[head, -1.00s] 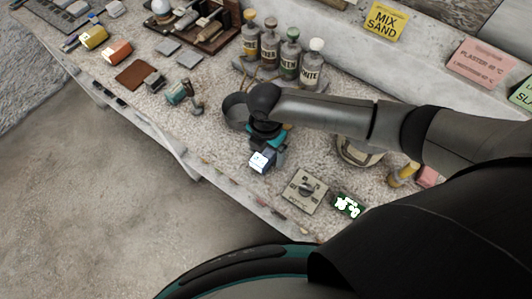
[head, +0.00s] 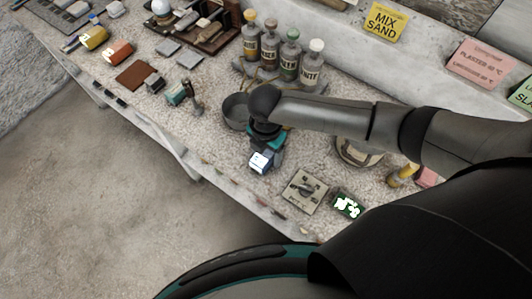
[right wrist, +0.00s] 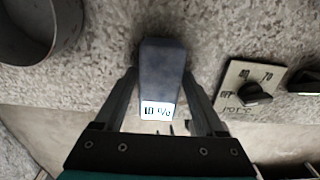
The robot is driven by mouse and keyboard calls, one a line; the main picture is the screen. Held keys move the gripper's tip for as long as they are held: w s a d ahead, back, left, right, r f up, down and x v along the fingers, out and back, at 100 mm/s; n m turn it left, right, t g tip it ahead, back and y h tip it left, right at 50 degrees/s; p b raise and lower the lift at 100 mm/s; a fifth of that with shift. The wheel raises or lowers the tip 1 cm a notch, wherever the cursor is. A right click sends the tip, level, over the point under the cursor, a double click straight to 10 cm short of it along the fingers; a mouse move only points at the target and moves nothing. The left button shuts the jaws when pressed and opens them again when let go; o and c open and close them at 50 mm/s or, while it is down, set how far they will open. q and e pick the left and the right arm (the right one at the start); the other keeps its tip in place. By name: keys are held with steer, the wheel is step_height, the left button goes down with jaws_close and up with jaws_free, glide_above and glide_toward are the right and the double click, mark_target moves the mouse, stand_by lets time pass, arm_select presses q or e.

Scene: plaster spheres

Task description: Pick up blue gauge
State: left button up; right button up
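The blue gauge (right wrist: 160,75) is a small dark blue block with a lit white display at its near end. In the right wrist view it lies between the two fingers of my right gripper (right wrist: 160,73). In the head view the gauge (head: 261,162) rests near the front edge of the table, with my right gripper (head: 265,147) over it. The fingers look open, one on each side of the gauge and very close to it; I cannot tell whether they touch it. The gripper partly hides the gauge in the head view. My left gripper is not in view.
A grey bowl (head: 235,111) stands just behind the gripper. A square dial plate (head: 305,191) and a green-lit device (head: 347,206) lie to the right. Several labelled bottles (head: 270,47) stand behind. The table's front edge is close to the gauge.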

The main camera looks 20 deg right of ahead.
mark_target(266, 152)
jaws_close()
stand_by(0.3)
steer(key=shift+r, duration=0.15)
steer(key=shift+r, duration=0.2)
step_height(266, 152, up, 20)
steer(key=p, duration=0.3)
